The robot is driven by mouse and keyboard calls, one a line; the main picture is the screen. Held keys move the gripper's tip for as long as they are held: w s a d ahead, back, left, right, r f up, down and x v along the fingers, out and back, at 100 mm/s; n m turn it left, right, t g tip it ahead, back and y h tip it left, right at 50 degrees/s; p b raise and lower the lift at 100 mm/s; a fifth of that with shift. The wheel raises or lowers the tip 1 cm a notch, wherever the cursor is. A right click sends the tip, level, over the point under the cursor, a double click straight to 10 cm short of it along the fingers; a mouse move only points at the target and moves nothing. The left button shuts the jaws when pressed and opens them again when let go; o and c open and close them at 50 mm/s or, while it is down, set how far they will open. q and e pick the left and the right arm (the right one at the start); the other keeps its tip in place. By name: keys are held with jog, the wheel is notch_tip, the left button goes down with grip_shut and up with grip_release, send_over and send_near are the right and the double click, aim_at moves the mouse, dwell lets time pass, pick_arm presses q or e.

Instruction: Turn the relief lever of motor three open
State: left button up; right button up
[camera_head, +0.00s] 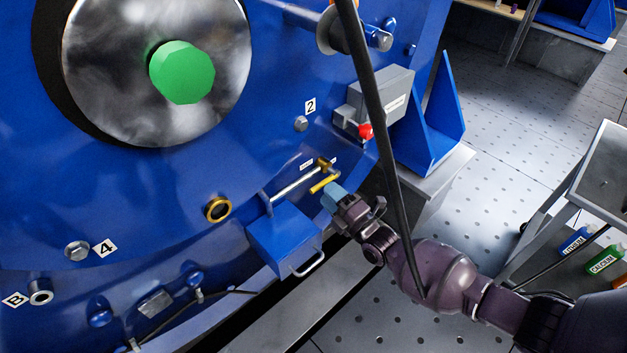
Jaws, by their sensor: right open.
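The relief lever (325,183) is a short yellow handle by a brass valve on a thin metal pipe (294,185), low on the blue motor housing (165,205). Small white labels (306,164) sit by the valve; I cannot read them. My right gripper (332,195) comes in from the lower right, its pale blue fingertips just below and right of the yellow handle. It is open; I cannot tell whether it touches the handle. My left gripper is not in view.
A blue box with a handle (284,242) sits left of my gripper. A grey switch box (385,95) with a red knob (366,131) is above. A black cable (370,85) hangs across my forearm. A metal cart (588,165) stands right; the floor between is clear.

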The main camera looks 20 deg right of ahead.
aim_at(318, 184)
jog(key=x, duration=0.2)
jog(key=b+x, duration=0.1)
jog(key=x, duration=0.1)
jog(key=shift+w+a+f, duration=0.1)
jog(key=shift+w+f, duration=0.05)
jog(key=shift+w, duration=0.2)
jog(key=shift+w+a+r, duration=0.2)
jog(key=shift+w+r, duration=0.1)
jog(key=shift+w, duration=0.3)
grip_shut()
